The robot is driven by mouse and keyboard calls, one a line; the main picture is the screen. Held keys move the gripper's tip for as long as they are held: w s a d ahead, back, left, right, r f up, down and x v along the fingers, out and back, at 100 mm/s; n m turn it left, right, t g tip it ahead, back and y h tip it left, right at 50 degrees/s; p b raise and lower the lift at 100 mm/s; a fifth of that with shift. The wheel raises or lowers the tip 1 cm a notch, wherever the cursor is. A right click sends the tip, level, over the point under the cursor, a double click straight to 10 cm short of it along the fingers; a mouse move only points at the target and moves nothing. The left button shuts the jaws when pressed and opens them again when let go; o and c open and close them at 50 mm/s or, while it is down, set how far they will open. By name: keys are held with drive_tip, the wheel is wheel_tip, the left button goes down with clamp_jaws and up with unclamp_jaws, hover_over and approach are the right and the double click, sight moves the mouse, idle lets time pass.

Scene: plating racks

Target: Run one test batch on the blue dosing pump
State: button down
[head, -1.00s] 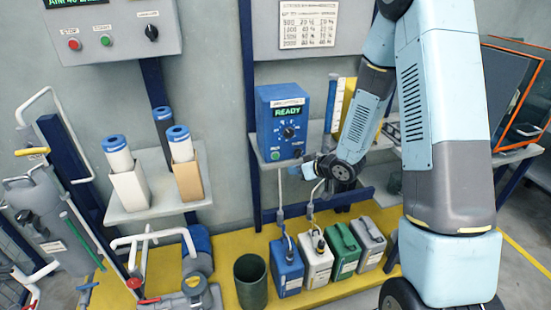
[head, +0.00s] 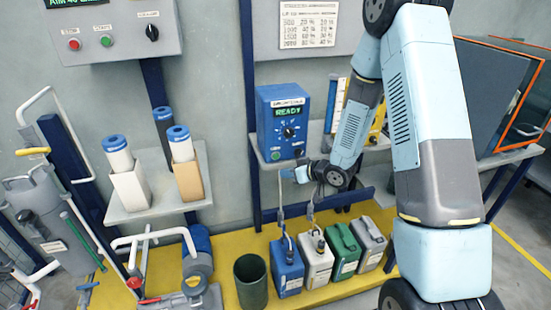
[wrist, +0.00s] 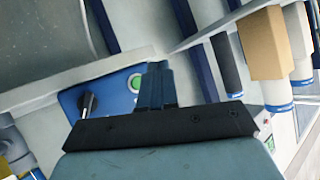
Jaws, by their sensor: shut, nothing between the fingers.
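The blue dosing pump (head: 283,104) stands on a shelf on the back wall. Its display (head: 288,112) reads READY. A black dial (head: 288,132) is in the middle of its front, and a green button (head: 276,154) is at its lower left. My gripper (head: 285,174) is just below the pump front in the head view. In the wrist view the shut, empty fingers (wrist: 155,85) stand over the pump's blue face (wrist: 72,100), beside the green button (wrist: 134,83). A black knob (wrist: 88,103) shows to the left. I cannot tell whether the fingers touch anything.
A blue canister (head: 287,271), a white canister (head: 316,262) and a green canister (head: 343,250) stand on the yellow platform, beside a dark green bin (head: 251,281). Hoses hang below the pump. A chart (head: 308,24) is on the wall above. Filter cartridges (head: 117,155) stand left.

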approach(269, 161)
drive_tip(key=shift+w+a+f, duration=0.15)
drive_tip(key=shift+a+f, duration=0.4)
drive_tip(key=shift+w+a+f, duration=0.2)
drive_tip(key=shift+a+f, duration=0.35)
drive_tip(key=shift+w+a, duration=0.3)
drive_tip(key=shift+w, duration=0.6)
idle(2.2)
drive_tip(key=shift+s+r, duration=0.1)
drive_tip(key=shift+s, duration=0.05)
drive_tip(key=shift+s+d, duration=0.3)
drive_tip(key=shift+s, duration=0.45)
drive_tip(key=shift+s+d, duration=0.25)
drive_tip(key=shift+s, duration=0.55)
drive_tip(key=shift+s+d, duration=0.2)
drive_tip(key=shift+s, duration=0.6)
drive_tip(key=shift+s+d, duration=0.25)
drive_tip(key=shift+s, duration=0.55)
